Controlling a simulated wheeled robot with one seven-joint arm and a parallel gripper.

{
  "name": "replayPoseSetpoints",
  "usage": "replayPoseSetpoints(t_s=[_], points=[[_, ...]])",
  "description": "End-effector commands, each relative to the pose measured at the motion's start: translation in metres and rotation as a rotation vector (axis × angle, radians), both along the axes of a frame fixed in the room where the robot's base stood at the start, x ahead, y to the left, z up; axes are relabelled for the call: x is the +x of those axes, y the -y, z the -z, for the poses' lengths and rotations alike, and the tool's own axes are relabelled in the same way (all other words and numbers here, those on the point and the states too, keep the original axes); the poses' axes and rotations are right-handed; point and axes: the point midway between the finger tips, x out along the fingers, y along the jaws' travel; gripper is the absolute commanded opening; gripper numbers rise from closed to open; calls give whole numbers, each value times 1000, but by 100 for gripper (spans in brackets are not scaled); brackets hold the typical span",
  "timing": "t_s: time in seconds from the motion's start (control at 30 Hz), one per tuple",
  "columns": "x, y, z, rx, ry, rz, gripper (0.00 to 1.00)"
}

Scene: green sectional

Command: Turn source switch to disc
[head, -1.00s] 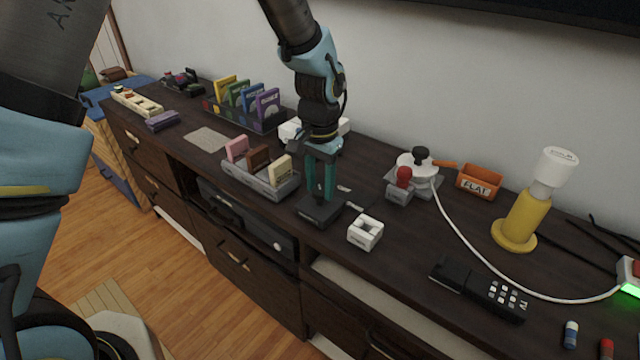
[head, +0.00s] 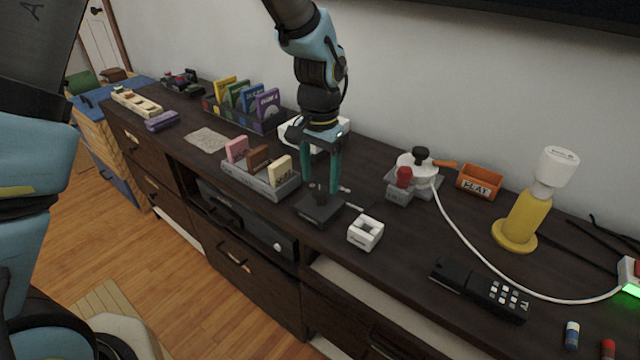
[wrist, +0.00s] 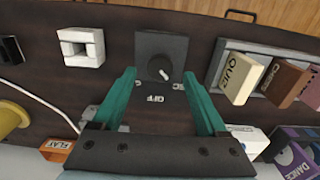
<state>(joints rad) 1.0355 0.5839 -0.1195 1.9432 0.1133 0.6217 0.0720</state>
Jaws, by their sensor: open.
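The source switch is a small black box with a round dark knob, on the dark cabinet top. It shows in the head view (head: 318,210) and the wrist view (wrist: 161,48). A white pointer mark on the knob points down and slightly right in the wrist view, between an OFF label and a small pale label to the right. My gripper (head: 321,181) has teal fingers, open and empty, above the box. In the wrist view my gripper (wrist: 158,80) has a fingertip on each side of the knob, apart from it.
A white square block (head: 365,233) stands close right of the switch. A grey holder (head: 262,182) with pink, brown and cream cards is close left. A black remote (head: 478,290), yellow lamp (head: 521,220) and white cable (head: 470,247) lie farther right.

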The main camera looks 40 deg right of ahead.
Motion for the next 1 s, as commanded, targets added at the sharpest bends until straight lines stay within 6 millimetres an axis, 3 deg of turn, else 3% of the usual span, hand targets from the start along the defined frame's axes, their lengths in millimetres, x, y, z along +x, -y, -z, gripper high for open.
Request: replayPoseSetpoints(t_s=[0.2,0.4,0.6,1.0], points=[[1,1,-45,-6,3,-3,76],[0,1,-73,-4,1,-1,76],[0,0,-83,-1,0,-1,76],[0,0,-82,-1,0,-1,76]])
